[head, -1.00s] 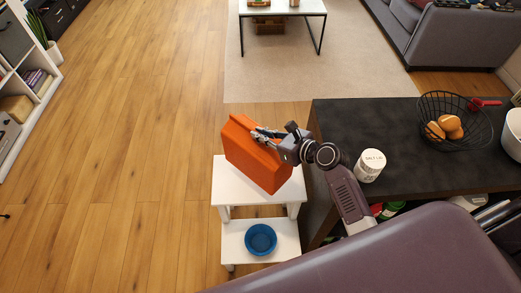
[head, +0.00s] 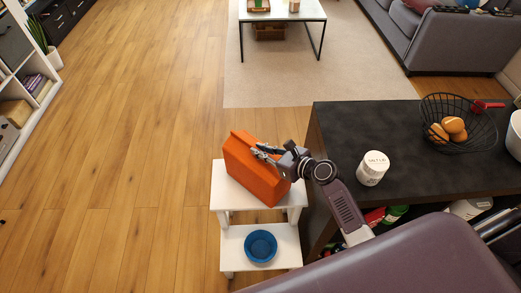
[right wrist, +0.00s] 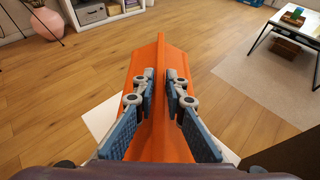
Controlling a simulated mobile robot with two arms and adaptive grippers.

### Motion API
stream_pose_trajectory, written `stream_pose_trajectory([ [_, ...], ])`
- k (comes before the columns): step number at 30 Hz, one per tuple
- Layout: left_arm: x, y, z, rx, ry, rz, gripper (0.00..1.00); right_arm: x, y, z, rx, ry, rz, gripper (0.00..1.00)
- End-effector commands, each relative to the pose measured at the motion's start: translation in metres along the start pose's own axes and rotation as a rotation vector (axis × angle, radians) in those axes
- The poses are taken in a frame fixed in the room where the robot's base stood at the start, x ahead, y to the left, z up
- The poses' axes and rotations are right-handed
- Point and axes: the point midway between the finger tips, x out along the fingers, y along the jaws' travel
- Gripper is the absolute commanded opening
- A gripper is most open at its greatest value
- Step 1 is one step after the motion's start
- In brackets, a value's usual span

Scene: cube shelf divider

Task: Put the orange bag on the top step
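The orange bag (head: 252,174) is a boxy case with a raised ridge along its top. It stands over the white top step (head: 221,199) of a small step stool, tilted in the picture; I cannot tell if its base fully touches. My right gripper (head: 266,152) is at the bag's top. In the right wrist view its fingers (right wrist: 160,95) lie close on both sides of the orange ridge (right wrist: 160,60), shut on it. My left gripper is not in view.
A blue bowl (head: 260,245) sits on the lower step (head: 234,265). To the right, a dark counter (head: 410,165) holds a white canister (head: 372,168) and a wire basket (head: 440,110) with orange fruit. The wooden floor (head: 130,150) to the left is clear.

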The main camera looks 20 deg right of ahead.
Motion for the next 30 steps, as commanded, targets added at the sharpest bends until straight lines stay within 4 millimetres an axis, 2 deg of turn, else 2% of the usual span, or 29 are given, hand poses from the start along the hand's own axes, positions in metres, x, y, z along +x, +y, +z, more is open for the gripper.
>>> stream_pose_trajectory([
  [1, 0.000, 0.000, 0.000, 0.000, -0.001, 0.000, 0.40, 0.000, 0.000, 0.000, 0.000, 0.000, 0.000, 0.19],
  [3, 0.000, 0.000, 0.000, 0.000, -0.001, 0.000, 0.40, 0.000, 0.000, 0.000, 0.000, 0.000, 0.000, 0.26],
  [13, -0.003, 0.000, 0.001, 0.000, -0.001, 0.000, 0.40, -0.003, 0.000, 0.003, 0.000, 0.001, 0.000, 0.26],
  [24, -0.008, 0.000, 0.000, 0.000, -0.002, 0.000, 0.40, -0.061, 0.000, 0.002, 0.000, 0.002, 0.000, 0.26],
  [30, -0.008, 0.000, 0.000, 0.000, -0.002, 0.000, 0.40, -0.076, 0.000, 0.003, 0.000, 0.000, 0.001, 0.26],
])
